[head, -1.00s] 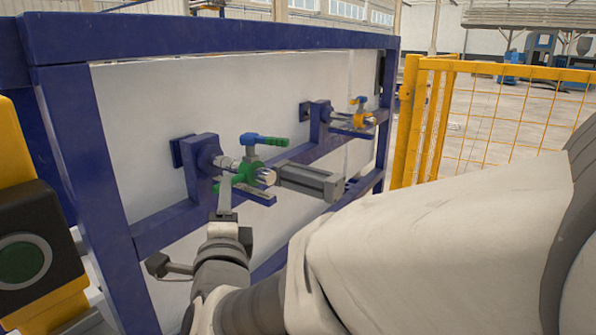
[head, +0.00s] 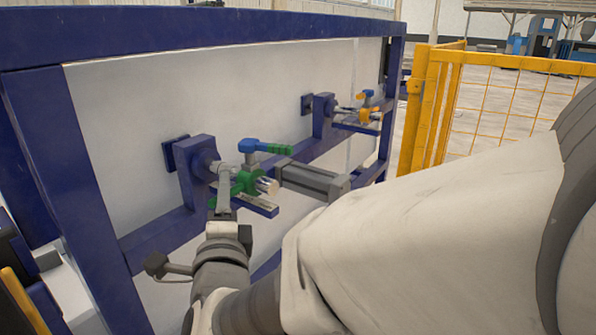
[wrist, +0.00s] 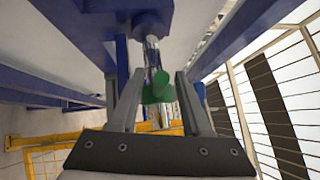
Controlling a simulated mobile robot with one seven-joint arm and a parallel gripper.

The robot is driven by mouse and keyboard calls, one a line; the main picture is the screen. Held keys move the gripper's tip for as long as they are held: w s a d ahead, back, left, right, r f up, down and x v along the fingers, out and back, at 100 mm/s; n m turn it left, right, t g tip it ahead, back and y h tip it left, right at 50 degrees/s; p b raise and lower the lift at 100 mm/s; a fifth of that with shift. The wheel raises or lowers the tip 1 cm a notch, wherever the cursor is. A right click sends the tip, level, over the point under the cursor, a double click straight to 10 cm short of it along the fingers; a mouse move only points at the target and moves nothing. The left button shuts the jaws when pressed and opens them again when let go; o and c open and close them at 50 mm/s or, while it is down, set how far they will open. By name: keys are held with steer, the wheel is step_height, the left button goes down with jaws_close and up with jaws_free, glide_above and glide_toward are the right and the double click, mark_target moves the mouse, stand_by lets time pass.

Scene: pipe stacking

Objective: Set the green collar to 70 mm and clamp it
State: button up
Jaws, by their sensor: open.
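The green collar (head: 245,183) sits around a bright metal rod (head: 268,187) that sticks out of a blue bracket. Its lever (head: 262,147), blue with a green end, stands above it and points right. My gripper (head: 224,190) is at the collar, coming from below. In the wrist view, the green collar (wrist: 157,88) lies between the two grey fingers of my gripper (wrist: 160,90), which are apart. I cannot tell whether a finger touches it. A bit of blue (wrist: 200,92) shows beyond the right finger. I cannot read any scale mark.
A blue frame (head: 200,45) surrounds a white panel. A second bracket with an orange collar (head: 368,114) and blue lever stands farther right. A dark grey bar (head: 312,180) lies just right of the green collar. A yellow mesh fence (head: 490,105) stands at right.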

jaws_close()
stand_by(1.5)
